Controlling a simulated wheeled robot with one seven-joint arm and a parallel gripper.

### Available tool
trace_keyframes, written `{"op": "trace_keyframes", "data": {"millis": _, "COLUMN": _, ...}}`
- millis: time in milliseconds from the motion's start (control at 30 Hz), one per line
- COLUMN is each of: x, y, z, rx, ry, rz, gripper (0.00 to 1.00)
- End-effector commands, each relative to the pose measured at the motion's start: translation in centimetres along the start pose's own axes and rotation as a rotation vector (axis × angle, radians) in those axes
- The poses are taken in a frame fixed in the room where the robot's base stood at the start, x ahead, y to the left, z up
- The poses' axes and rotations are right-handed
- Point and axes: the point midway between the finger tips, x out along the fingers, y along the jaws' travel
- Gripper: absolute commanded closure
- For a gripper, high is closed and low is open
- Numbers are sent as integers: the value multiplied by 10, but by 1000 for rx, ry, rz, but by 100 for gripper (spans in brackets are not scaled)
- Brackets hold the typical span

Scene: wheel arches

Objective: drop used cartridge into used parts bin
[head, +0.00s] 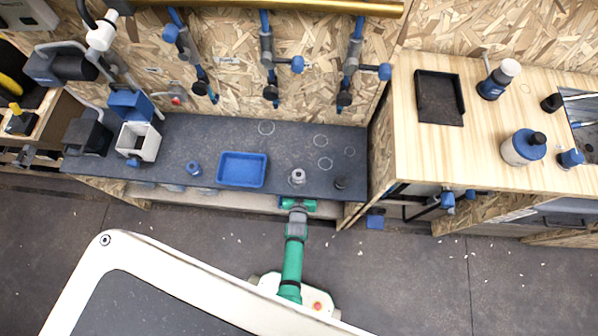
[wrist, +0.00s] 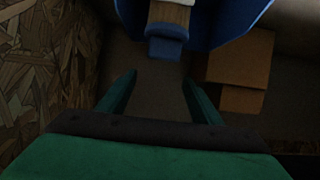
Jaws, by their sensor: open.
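My gripper (head: 297,204) is at the front edge of the dark bench (head: 225,130) in the head view. In the wrist view my gripper (wrist: 158,80) has its two green fingers apart, with nothing held between them. A grey cylindrical part (head: 298,176) stands on the bench just behind the gripper; I cannot tell whether it is the used cartridge. A small blue cylindrical part (head: 193,168) and a dark one (head: 340,183) also stand there. In the wrist view a blue object (wrist: 220,25) lies beyond the fingertips, cut off by the frame; I cannot tell whether it is the used parts bin.
A blue tray (head: 242,184) lies on the bench, and a white square container (head: 151,142) stands to its left. A wooden cabinet (head: 440,150) stands close on the right. Brown boxes (wrist: 236,70) and a chipboard wall (wrist: 45,65) flank the gripper in the wrist view.

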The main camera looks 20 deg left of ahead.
Motion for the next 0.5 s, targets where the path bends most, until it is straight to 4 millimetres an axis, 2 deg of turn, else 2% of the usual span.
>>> {"op": "trace_keyframes", "data": {"millis": 300, "x": -54, "y": 0, "z": 1, "rx": 0, "ry": -1, "rz": 1, "gripper": 41}}
{"op": "trace_keyframes", "data": {"millis": 500, "x": -82, "y": 1, "z": 1, "rx": 1, "ry": -1, "rz": 2, "gripper": 41}}
